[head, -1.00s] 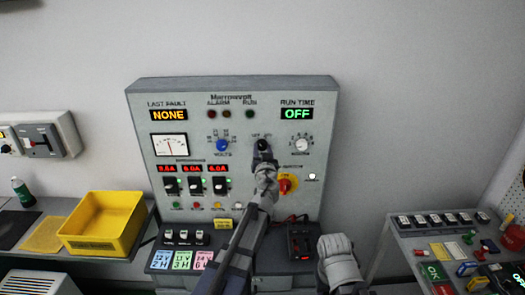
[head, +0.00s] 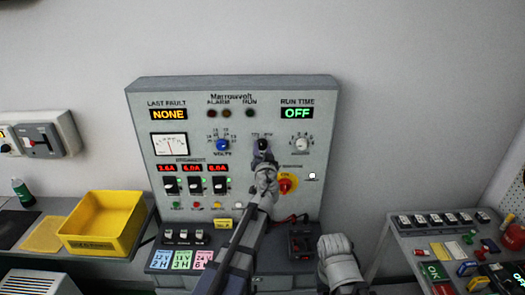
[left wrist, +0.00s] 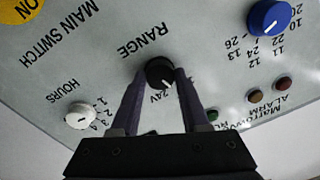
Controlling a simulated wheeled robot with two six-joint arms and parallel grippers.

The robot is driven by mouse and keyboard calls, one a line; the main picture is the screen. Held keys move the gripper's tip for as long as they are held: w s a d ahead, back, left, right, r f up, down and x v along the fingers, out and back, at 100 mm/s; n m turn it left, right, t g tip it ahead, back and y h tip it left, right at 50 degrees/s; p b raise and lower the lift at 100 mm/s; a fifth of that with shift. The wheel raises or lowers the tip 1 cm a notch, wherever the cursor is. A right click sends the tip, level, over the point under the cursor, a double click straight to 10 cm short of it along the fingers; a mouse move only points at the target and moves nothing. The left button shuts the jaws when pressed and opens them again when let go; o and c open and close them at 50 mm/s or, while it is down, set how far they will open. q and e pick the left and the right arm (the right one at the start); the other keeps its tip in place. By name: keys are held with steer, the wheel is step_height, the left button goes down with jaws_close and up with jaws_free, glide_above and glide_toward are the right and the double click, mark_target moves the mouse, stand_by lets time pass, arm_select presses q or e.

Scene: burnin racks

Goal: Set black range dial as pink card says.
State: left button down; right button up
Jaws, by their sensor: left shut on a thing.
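The black range dial (head: 262,145) is on the upright panel, right of the blue volts knob. My left gripper (head: 262,152) is shut on it, its arm rising from below. In the left wrist view the dial (left wrist: 160,73) sits between my two dark fingers. Its white mark points down in that picture, toward a label that looks like 24V. Any label behind the fingers is hidden. The pink card (head: 202,259) is the rightmost of three cards below the panel; its top line seems to read 24 V, though the print is small.
Near the dial are the blue volts knob (head: 222,145), a white hours knob (head: 302,144) and a red-and-yellow main switch (head: 286,184). The run time display (head: 297,113) reads OFF. A yellow bin (head: 128,243) stands left; a cart (head: 405,232) with switches stands right.

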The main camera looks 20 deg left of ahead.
arm_select(q)
steer(key=m, duration=0.4)
steer(key=shift+m, duration=0.3)
steer(key=shift+m+b, duration=0.45)
steer(key=shift+m, duration=2.15)
steer(key=shift+c, duration=2)
jaws_free()
steer(key=v, duration=0.7)
steer(key=shift+s+f, duration=0.2)
steer(key=shift+s, duration=0.25)
